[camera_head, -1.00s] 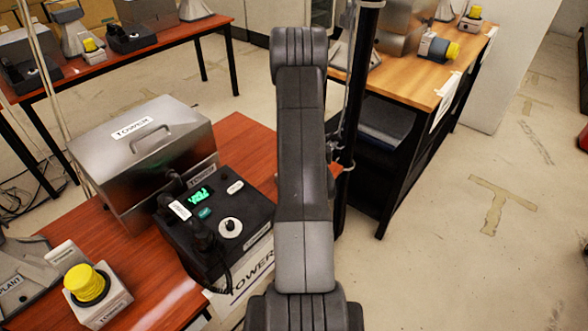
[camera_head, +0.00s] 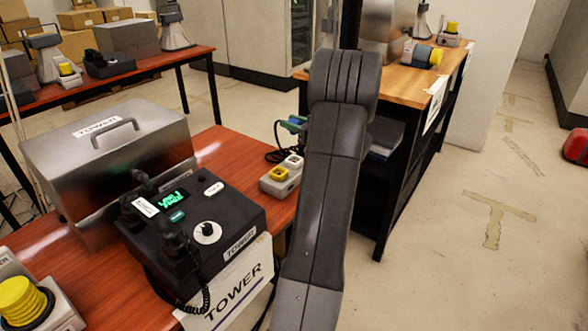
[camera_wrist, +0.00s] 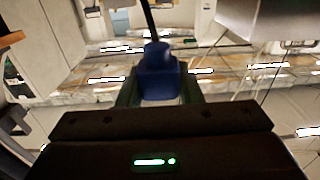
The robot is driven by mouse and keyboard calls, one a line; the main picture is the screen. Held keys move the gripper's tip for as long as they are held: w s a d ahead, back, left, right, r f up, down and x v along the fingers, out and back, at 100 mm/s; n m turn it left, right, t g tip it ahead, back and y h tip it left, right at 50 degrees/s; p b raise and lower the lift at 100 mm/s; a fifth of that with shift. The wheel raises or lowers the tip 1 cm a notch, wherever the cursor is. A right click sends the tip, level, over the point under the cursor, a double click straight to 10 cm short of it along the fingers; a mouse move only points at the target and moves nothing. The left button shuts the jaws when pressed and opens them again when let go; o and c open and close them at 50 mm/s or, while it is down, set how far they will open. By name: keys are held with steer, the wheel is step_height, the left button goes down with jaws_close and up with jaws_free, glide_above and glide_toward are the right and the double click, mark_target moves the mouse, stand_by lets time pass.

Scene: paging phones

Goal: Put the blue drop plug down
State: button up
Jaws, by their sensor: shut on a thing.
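The blue drop plug (camera_wrist: 157,74) is upright between the two fingers of my gripper (camera_wrist: 158,92) in the wrist view, with a dark cord rising from its top. My gripper is shut on it. In the head view the blue plug (camera_head: 293,123) shows beside my dark arm, held above the back right of the red table (camera_head: 215,147). A dark cord loops down on its left. Most of my gripper is hidden behind my arm there. Below the plug is a pale socket block (camera_head: 283,176) with one yellow and one white outlet.
On the red table stand a metal TOWER case (camera_head: 107,150), a black TOWER phone unit (camera_head: 190,235) and a yellow-topped block (camera_head: 28,303). A wooden desk (camera_head: 405,90) with a blue-and-yellow device (camera_head: 422,54) is behind my arm. Open floor lies to the right.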

step_height(320, 180, down, 10)
steer(key=shift+r+b, duration=0.15)
steer(key=shift+b, duration=0.15)
steer(key=shift+f+b, duration=0.3)
steer(key=shift+f, duration=0.05)
steer(key=o, duration=1)
steer(key=shift+d+r+p, duration=0.1)
steer(key=shift+r+p, duration=0.35)
steer(key=shift+r, duration=0.1)
steer(key=v, duration=1.2)
steer(key=shift+f, duration=0.2)
